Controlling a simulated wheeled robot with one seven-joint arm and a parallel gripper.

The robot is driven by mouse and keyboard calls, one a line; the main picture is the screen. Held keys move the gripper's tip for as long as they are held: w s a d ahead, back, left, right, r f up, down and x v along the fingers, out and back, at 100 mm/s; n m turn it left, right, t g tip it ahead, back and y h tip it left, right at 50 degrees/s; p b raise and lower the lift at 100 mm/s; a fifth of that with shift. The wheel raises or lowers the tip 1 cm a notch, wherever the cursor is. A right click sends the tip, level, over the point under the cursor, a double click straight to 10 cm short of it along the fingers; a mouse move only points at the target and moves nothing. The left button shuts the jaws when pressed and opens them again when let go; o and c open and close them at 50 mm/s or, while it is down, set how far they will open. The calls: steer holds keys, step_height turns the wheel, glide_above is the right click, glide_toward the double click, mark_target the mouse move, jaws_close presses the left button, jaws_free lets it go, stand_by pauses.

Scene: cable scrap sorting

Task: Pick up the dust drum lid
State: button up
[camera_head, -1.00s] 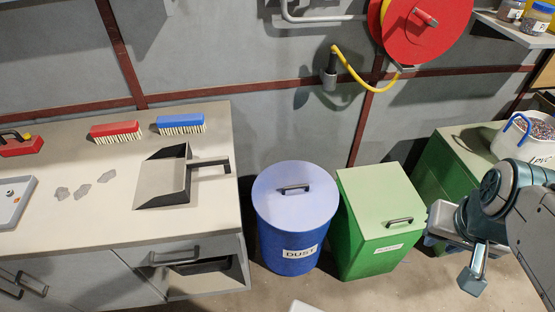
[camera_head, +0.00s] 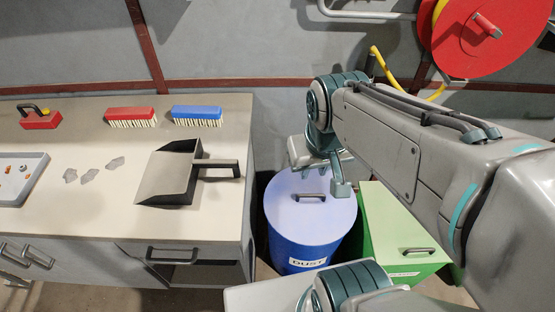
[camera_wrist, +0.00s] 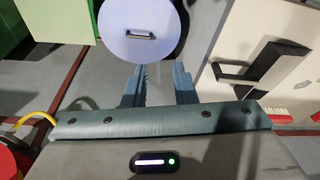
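The dust drum lid (camera_head: 310,194) is a pale lilac disc with a dark bar handle (camera_head: 310,197). It sits on the blue drum (camera_head: 305,252) labelled DUST, between the bench and the green bin. The lid also shows at the top of the wrist view (camera_wrist: 138,22), with its handle near the middle. My gripper (camera_head: 330,178) is above the back part of the lid, apart from the handle. In the wrist view my gripper's two fingers (camera_wrist: 160,82) stand apart with nothing between them.
A green lidded bin (camera_head: 395,225) stands right of the drum, partly behind my arm. The bench (camera_head: 100,215) at left holds a dustpan (camera_head: 180,172), a red brush (camera_head: 130,116), a blue brush (camera_head: 197,116) and a tray (camera_head: 22,175). A red hose reel (camera_head: 480,35) hangs on the wall.

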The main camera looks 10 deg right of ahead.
steer(key=w+d+f+n+g+h+b, duration=0.25)
steer(key=w+f+n+b, duration=0.35)
steer(key=w+f, duration=0.4)
steer(key=n+g+b, duration=0.3)
steer(key=n+b, duration=0.6)
steer(key=b, duration=0.2)
glide_toward(311, 196)
steer(key=shift+t, duration=0.25)
steer(key=b+x, duration=0.1)
steer(key=x, duration=0.3)
steer(key=shift+s+d+f+b, duration=0.1)
steer(key=shift+d+f+b, duration=0.2)
steer(key=shift+b, duration=0.1)
steer(key=shift+b+x, duration=0.85)
steer(key=shift+x, duration=2.1)
steer(key=shift+a, duration=0.1)
steer(key=shift+c, duration=0.4)
jaws_close()
